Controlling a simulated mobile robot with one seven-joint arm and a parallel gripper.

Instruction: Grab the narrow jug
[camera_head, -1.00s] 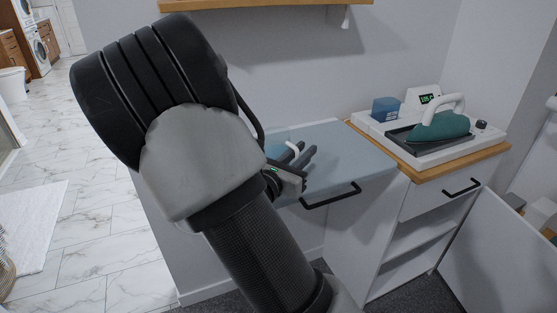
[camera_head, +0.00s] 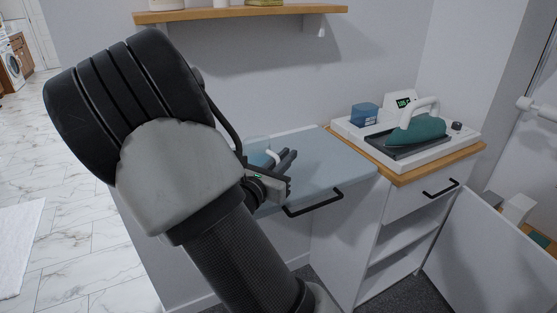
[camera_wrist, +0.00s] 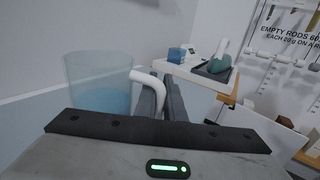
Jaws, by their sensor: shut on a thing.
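A see-through blue jug (camera_wrist: 98,82) with a white curved handle stands at the left in the wrist view. In the head view its handle (camera_head: 273,156) and a bit of its blue body show beside my gripper, and the rest is hidden behind my arm. My gripper (camera_wrist: 162,95) is shut on the jug's handle, with the dark fingers on its right part. In the head view the gripper (camera_head: 285,165) is just over the blue-grey top. I cannot tell whether the jug rests on that top or is lifted.
A blue-grey ironing surface (camera_head: 330,165) with a black handle adjoins a wooden-topped cabinet (camera_head: 405,178). On the cabinet stand a teal iron (camera_head: 418,130) on a white tray and a blue container (camera_head: 364,114). A wooden shelf (camera_head: 240,13) hangs above.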

